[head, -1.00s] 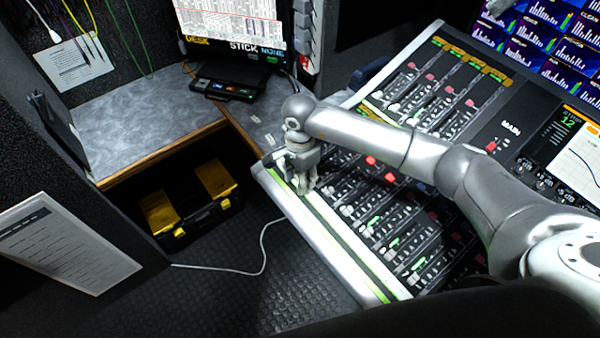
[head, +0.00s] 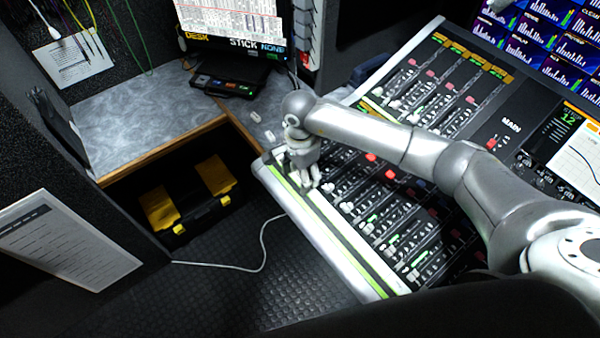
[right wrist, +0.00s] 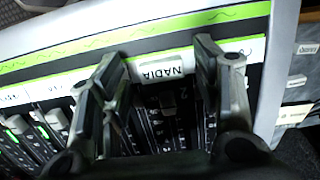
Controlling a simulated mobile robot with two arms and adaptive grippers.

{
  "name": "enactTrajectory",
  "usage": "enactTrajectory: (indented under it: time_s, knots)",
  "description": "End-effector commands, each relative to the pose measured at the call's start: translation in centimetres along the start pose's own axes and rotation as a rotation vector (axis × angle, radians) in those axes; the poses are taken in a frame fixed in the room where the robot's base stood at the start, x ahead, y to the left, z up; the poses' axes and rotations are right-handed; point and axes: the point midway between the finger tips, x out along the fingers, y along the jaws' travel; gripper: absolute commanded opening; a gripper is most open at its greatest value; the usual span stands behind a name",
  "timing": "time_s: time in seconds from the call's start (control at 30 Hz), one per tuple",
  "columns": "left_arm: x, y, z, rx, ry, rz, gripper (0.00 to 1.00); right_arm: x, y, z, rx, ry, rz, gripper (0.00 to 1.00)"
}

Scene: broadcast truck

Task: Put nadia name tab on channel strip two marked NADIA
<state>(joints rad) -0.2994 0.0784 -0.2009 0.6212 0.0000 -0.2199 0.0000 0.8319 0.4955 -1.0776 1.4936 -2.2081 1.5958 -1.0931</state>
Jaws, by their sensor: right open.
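The white name tab lettered NADIA (right wrist: 163,70) shows in the right wrist view, upside down, at the strip ends beside the green band. It lies in the label row at a channel strip (right wrist: 168,110) with a "2" beside it. My right gripper (right wrist: 165,65) is open, one finger on each side of the tab. Whether the fingers touch it I cannot tell. In the head view the right gripper (head: 314,184) is low over the console's near left corner, and the tab cannot be made out there. My left gripper is out of view.
The mixing console (head: 345,235) spreads right with faders and knobs. Other small white tabs (head: 270,135) lie on the grey desk (head: 135,120) left of it. A black and yellow toolbox (head: 190,200) sits below the desk, and a white cable (head: 240,270) crosses the floor.

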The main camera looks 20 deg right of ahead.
Motion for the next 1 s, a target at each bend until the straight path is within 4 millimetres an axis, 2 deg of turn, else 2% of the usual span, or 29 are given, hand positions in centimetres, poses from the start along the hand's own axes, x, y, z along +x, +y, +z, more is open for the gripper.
enactTrajectory:
  time_s: [0.4,0.5,0.7,1.0]
  knots:
    - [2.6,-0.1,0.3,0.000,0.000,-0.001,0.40,-8.4,-0.2,-0.1,-0.001,0.003,-0.008,0.58]
    - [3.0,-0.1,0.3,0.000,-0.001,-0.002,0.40,-10.0,-0.1,-0.1,-0.002,0.003,-0.006,0.58]
    - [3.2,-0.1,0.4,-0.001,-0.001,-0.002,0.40,-11.6,0.0,0.0,0.000,0.001,-0.003,0.58]
    - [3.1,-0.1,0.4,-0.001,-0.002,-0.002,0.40,-11.8,0.0,0.0,0.000,0.000,-0.002,0.58]
